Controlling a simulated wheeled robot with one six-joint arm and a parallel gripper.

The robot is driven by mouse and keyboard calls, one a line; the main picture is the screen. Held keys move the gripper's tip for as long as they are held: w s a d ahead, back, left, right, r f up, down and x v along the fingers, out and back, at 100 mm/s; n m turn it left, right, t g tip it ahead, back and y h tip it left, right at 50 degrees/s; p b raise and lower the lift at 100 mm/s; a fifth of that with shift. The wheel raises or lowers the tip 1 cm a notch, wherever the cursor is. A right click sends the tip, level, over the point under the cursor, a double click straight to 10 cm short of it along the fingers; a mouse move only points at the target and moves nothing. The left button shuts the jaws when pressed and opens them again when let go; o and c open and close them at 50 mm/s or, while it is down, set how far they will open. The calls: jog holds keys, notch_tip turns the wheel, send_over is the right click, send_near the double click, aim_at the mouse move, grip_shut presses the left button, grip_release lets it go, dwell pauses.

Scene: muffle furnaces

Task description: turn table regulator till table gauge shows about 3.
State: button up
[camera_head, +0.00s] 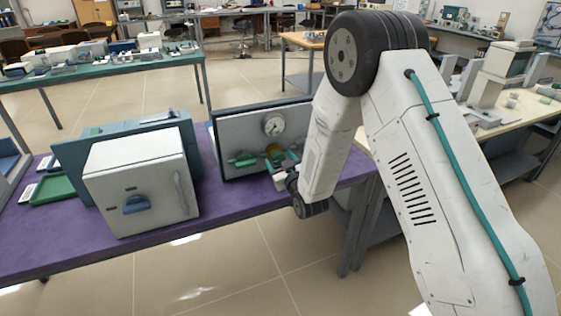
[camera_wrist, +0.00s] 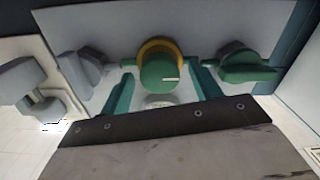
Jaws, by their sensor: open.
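The table regulator is a green knob with a white mark and a yellow ring behind it; it shows in the wrist view (camera_wrist: 160,70). In the head view its yellow ring (camera_head: 273,149) shows partly, behind my gripper (camera_head: 282,162). The round white table gauge (camera_head: 274,124) is above it on the grey panel; its reading is too small to make out. In the wrist view my gripper (camera_wrist: 164,92) is open, with its teal fingers apart on either side of the knob. I cannot tell whether they touch it. A pale round edge below the knob is mostly hidden.
A green valve handle (camera_head: 243,160) sits beside the regulator and also shows in the wrist view (camera_wrist: 247,67). A white furnace (camera_head: 140,185) stands left on the purple table (camera_head: 45,240). A green tray (camera_head: 52,190) lies farther left. Open floor lies in front.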

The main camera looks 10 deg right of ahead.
jog(key=shift+c, duration=0.3)
jog(key=c, duration=0.9)
jog(key=shift+m, duration=0.3)
jog(key=m, duration=0.4)
jog(key=shift+m, duration=0.4)
jog(key=m, duration=1.1)
jog(key=shift+d+f+m, duration=0.1)
jog(key=shift+m, duration=0.2)
jog(key=m, duration=0.6)
jog(key=shift+m, duration=0.4)
